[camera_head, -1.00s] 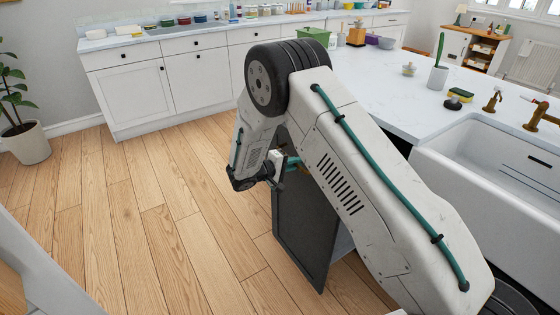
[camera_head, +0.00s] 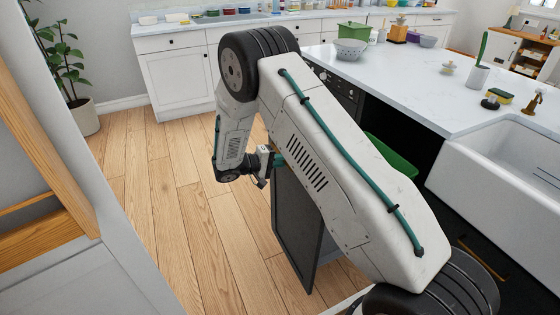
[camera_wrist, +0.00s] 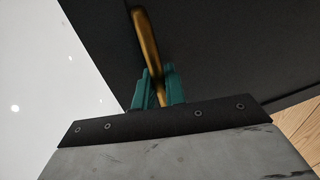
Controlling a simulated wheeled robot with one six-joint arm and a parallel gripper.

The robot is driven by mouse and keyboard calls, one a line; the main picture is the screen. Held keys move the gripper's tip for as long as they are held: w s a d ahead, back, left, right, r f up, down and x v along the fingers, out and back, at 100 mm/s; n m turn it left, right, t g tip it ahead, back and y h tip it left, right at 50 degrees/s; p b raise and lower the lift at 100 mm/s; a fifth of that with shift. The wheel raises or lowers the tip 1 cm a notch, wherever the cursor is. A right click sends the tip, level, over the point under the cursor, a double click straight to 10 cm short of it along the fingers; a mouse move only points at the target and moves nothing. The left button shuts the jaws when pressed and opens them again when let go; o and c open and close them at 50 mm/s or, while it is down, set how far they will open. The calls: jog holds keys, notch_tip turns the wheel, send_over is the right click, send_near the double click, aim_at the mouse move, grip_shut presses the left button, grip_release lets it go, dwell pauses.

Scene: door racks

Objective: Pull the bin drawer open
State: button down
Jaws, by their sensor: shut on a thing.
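The bin drawer has a dark grey front panel (camera_head: 297,225), which stands out from the island cabinet. A green bin (camera_head: 392,158) shows behind it, partly hidden by my arm. My gripper (camera_head: 278,160) is at the top of the drawer front. In the wrist view its teal fingers (camera_wrist: 159,90) are shut on the brass handle (camera_wrist: 146,38), which runs up between them along the dark panel (camera_wrist: 215,50). Most of the drawer's inside is hidden by my arm.
The white worktop (camera_head: 400,85) and sink (camera_head: 500,150) are on the right. A wooden-edged white unit (camera_head: 60,160) stands close on the left. Wooden floor (camera_head: 185,220) lies clear beside the drawer front. A potted plant (camera_head: 82,115) is at the far left.

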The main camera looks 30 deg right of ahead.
dwell(0.3)
jog(key=c, duration=1.6)
grip_release()
jog(key=shift+o, duration=0.2)
jog(key=shift+a, duration=0.1)
jog(key=v, duration=0.7)
jog(key=shift+a, duration=0.4)
